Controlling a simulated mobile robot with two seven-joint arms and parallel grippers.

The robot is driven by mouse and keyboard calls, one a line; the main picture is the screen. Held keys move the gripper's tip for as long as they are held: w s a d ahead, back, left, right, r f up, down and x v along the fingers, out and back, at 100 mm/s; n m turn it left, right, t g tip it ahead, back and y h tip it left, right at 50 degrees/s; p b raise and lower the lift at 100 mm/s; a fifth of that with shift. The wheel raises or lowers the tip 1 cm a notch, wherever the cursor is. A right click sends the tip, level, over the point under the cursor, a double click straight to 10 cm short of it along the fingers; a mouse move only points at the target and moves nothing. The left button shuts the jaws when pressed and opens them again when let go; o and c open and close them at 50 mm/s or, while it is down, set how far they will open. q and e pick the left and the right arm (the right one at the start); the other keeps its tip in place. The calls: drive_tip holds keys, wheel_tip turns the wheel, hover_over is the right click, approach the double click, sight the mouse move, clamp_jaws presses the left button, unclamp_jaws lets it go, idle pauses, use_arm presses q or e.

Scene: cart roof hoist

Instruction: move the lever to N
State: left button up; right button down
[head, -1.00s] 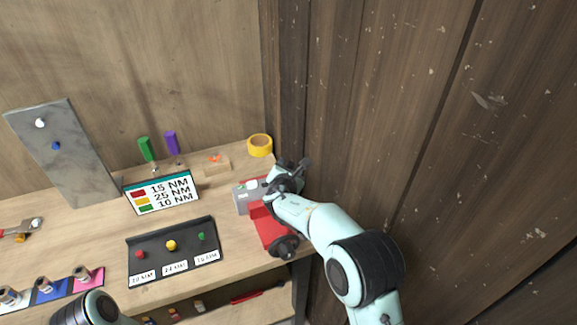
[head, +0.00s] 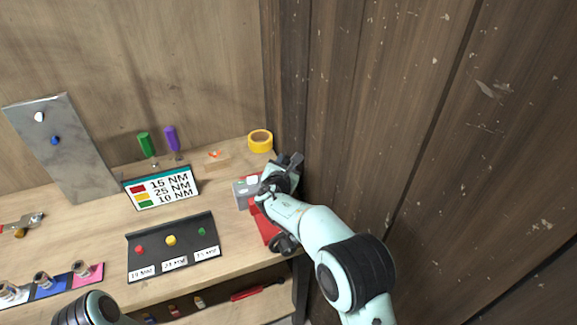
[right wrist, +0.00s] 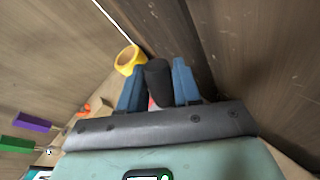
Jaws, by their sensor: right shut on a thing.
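My right gripper (head: 268,186) is at the right end of the bench, over a grey box (head: 243,190) beside a red plate (head: 266,226). In the right wrist view, the two blue fingers of my right gripper (right wrist: 157,88) are on either side of a black cylindrical handle (right wrist: 158,82), which looks like the lever's grip. The gripper is shut on it. My gripper and forearm cover most of the lever in the head view, and no N mark is readable. My left gripper is out of view; only part of my left arm shows at the bottom left.
A yellow tape roll (head: 260,140) stands just behind the box. The dark wooden wall (head: 340,110) is close to the right of my gripper. A torque sign (head: 162,189) and a black panel with coloured knobs (head: 172,248) stand to the left.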

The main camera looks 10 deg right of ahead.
drive_tip(key=shift+s+a+r+n+t+h+b, duration=0.1)
drive_tip(key=shift+a+n+t+h+b, duration=0.2)
drive_tip(key=shift+a, duration=0.2)
drive_tip(key=shift+s+a+r+n+t+h+b, duration=0.1)
drive_tip(key=shift+a+n+t+h+b, duration=0.15)
drive_tip(key=shift+a+n, duration=0.2)
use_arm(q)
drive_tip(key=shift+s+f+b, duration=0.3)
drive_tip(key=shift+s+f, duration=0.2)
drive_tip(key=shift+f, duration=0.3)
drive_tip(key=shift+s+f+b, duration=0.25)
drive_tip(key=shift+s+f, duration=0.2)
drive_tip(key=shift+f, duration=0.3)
use_arm(e)
drive_tip(key=shift+s+a+r+n+t+h, duration=0.1)
drive_tip(key=shift+a+n+t+h, duration=0.15)
drive_tip(key=shift+a+n, duration=0.25)
drive_tip(key=shift+s+a+r+n+t+h, duration=0.1)
drive_tip(key=shift+a+n+t+h, duration=0.1)
drive_tip(key=shift+a+n, duration=0.2)
drive_tip(key=c, duration=0.9)
unclamp_jaws()
